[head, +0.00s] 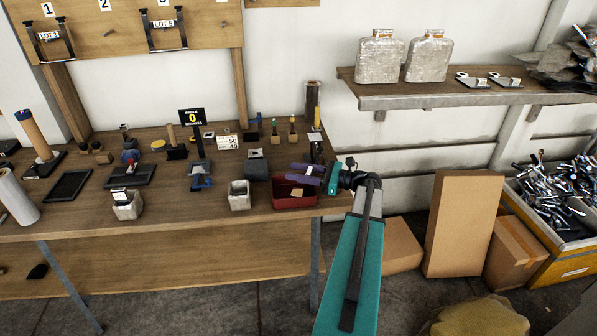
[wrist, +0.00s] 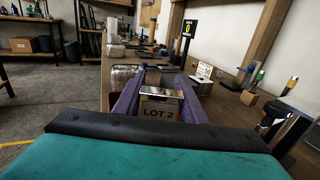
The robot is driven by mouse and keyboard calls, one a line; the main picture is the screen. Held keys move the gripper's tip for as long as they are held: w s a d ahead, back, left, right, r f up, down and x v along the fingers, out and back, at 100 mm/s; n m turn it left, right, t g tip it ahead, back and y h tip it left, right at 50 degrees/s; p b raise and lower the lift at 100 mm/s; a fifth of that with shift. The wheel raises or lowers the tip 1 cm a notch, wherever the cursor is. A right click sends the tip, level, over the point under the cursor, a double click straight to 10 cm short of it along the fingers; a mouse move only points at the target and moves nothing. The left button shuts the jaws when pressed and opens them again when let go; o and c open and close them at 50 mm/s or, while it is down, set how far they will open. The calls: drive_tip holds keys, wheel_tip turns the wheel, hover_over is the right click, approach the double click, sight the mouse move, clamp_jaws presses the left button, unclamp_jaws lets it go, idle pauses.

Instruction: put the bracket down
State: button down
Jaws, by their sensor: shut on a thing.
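My gripper (head: 306,174) has purple fingers and is at the right end of the workbench, over or beside the red bin (head: 293,201). In the wrist view the gripper (wrist: 160,74) is shut on a bracket (wrist: 158,112) with a tag reading LOT 2. Only the tag and a pale metallic top edge show clearly between the fingers; the rest is hidden. Two black brackets hang on the wooden board (head: 212,30): LOT 3 (head: 49,37) under number 1 and LOT 5 (head: 166,25) under number 3. A bare peg (head: 107,33) shows under number 2.
The workbench (head: 225,212) holds a sign reading 0 (head: 192,117), a grey open container (head: 239,195), small bottles and other tools. A shelf (head: 440,97) with two metal flasks is at the right. Cardboard boxes (head: 463,223) stand on the floor below it.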

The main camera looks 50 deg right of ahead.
drive_tip(key=shift+f+b, duration=0.1)
drive_tip(key=shift+b, duration=0.2)
drive_tip(key=c, duration=1.1)
unclamp_jaws()
drive_tip(key=shift+r+p, duration=0.2)
drive_tip(key=shift+p, duration=0.15)
drive_tip(key=shift+s+d+f, duration=0.15)
drive_tip(key=shift+s+d, duration=0.05)
drive_tip(key=shift+s, duration=0.1)
drive_tip(key=b+v, duration=0.4)
drive_tip(key=v, duration=0.7)
drive_tip(key=shift+s, duration=0.15)
